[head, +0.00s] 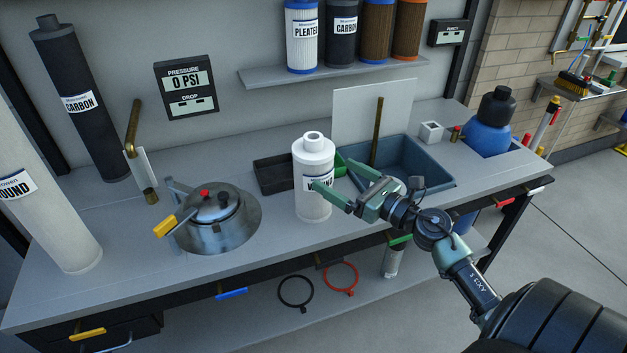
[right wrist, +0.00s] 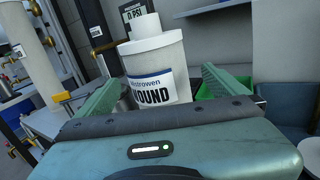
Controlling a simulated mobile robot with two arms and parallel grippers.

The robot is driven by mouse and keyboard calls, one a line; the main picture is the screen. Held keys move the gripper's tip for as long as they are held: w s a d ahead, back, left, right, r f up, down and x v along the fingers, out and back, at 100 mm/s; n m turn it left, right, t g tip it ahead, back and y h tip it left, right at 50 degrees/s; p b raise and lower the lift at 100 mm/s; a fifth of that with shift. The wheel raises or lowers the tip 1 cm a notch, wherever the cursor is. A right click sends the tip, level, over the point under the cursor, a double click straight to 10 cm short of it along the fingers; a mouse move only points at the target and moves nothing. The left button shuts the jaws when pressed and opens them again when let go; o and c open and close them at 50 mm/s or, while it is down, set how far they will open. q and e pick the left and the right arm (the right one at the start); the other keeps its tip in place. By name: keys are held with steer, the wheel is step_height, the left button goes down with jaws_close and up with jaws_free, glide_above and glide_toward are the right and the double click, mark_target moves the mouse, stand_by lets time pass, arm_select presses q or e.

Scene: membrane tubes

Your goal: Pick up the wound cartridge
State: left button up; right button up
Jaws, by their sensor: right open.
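The wound cartridge (head: 313,160) is a white upright cylinder with a narrow neck and a "WOUND" label. It stands on the grey bench near the front edge, in the middle of the head view. My right gripper (head: 337,178) is open at its right side, with one green finger in front of the label. In the right wrist view the cartridge (right wrist: 158,68) shows upright between the two spread fingers (right wrist: 160,92). I cannot tell whether either finger touches it. My left gripper is not in view.
A steel pot (head: 213,222) with a yellow handle sits left of the cartridge. A black tray (head: 278,178) and a blue-grey sink (head: 420,165) are behind it. A tall white "OUND" tube (head: 45,205) stands at far left. A shelf (head: 335,73) holds several cartridges above.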

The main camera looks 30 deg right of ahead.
mark_target(314, 167)
steer(key=shift+w+f+n, duration=0.1)
steer(key=shift+n, duration=0.4)
steer(key=shift+w+g, duration=0.3)
steer(key=x, duration=0.2)
steer(key=p+x, duration=0.1)
steer(key=x, duration=0.1)
steer(key=p+x, duration=0.1)
steer(key=x, duration=0.2)
steer(key=shift+a+f, duration=0.3)
steer(key=shift+f, duration=0.1)
steer(key=shift+s, duration=0.1)
steer(key=c, duration=1.1)
steer(key=shift+r, duration=0.1)
steer(key=c, duration=0.4)
steer(key=shift+r, duration=0.1)
